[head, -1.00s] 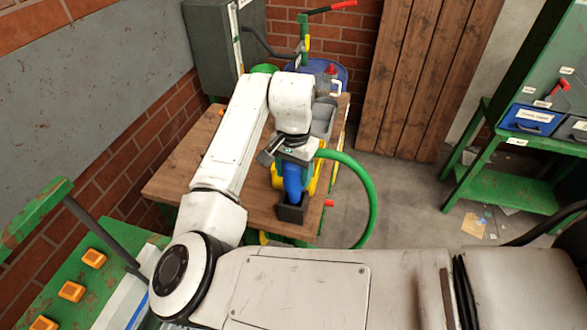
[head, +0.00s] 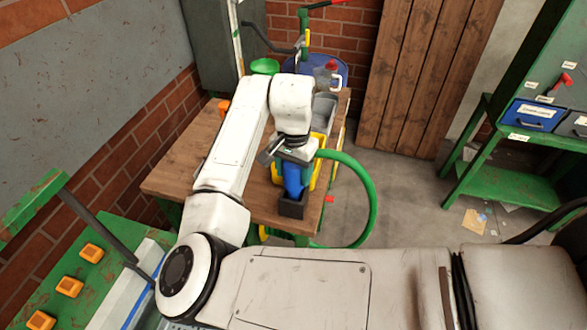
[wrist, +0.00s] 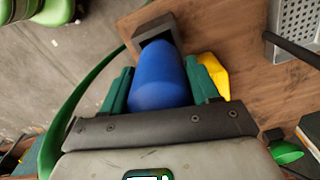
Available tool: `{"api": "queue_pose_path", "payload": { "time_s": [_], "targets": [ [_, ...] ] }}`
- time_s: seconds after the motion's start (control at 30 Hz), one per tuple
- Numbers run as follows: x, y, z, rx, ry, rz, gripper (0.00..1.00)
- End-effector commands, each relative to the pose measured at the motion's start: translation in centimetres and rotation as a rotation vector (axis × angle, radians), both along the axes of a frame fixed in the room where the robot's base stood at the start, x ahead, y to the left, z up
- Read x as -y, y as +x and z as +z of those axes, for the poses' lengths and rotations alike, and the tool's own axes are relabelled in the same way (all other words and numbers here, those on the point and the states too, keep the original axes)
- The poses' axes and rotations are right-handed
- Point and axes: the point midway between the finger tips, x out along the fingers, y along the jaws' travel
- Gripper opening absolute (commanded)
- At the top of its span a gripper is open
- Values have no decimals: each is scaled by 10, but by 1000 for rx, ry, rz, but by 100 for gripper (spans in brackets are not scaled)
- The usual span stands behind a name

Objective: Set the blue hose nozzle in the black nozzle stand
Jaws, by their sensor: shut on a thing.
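The blue hose nozzle (head: 292,178) is held by my gripper (head: 294,162) with its lower end at the black nozzle stand (head: 291,207), near the front edge of the wooden table. In the wrist view the blue nozzle (wrist: 160,80) lies between the two green fingers of my gripper (wrist: 163,88). Its far end reaches into the square opening of the stand (wrist: 152,30). How deep it sits, and whether it touches the bottom, is hidden. The green hose (head: 368,190) loops from the gripper area out to the right and down.
The wooden table (head: 185,165) has free room to the left. A yellow thing (head: 317,170) and a grey bin (head: 325,110) stand behind the stand. A green funnel (head: 265,66) and a blue drum (head: 335,70) are farther back. A green shelf (head: 505,180) is at the right.

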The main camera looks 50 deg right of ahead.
Motion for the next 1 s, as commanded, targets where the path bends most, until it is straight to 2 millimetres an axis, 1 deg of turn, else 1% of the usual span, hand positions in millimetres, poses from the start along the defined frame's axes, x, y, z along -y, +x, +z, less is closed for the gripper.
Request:
{"api": "queue_pose_path", "payload": {
  "time_s": [0.2,0.63,1.0],
  "targets": [
    [0,0,-9,0,0,1,34],
    [0,0,-10,1,0,1,34],
    [0,0,-22,0,-1,1,34]
  ]
}}
